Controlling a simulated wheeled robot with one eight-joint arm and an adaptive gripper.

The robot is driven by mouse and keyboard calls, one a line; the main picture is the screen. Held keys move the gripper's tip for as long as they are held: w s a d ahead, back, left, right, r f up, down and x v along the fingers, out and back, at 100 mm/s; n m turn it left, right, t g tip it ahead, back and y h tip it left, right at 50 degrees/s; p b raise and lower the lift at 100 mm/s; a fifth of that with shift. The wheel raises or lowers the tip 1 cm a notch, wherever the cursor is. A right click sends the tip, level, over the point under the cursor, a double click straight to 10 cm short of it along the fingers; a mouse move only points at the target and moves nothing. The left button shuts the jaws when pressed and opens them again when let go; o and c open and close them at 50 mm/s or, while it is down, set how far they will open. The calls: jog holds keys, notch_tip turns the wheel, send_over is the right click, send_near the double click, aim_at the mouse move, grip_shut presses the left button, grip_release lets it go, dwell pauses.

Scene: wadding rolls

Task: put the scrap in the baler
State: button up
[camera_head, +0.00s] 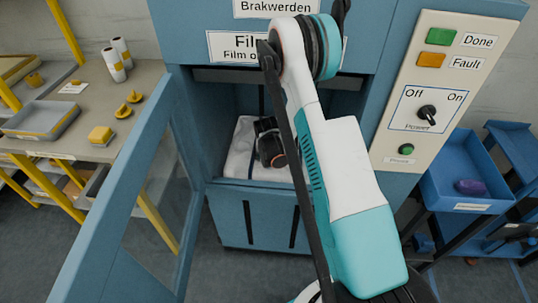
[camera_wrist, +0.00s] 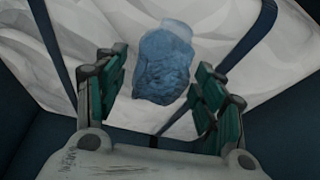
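The blue baler (camera_head: 250,215) stands in the middle of the head view with its chamber open at the front. My gripper (camera_head: 270,150) reaches into the chamber, above the white bundled material (camera_head: 240,150). In the wrist view my gripper (camera_wrist: 162,58) has its two fingers spread apart. A crumpled, translucent blue scrap (camera_wrist: 162,75) shows between and beyond the fingertips, over the white material (camera_wrist: 100,25). Gaps show between the scrap and both fingers. I cannot tell whether it rests on the white material. In the head view the scrap is hidden.
The baler's windowed door (camera_head: 125,185) stands open at left. A control panel (camera_head: 430,90) with a power switch is at right. A bench (camera_head: 85,145) with a grey tray (camera_head: 40,120) stands left. Dark straps cross the white material.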

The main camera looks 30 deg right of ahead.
jog(key=p+v, duration=0.4)
jog(key=v, duration=0.8)
jog(key=shift+r, duration=0.25)
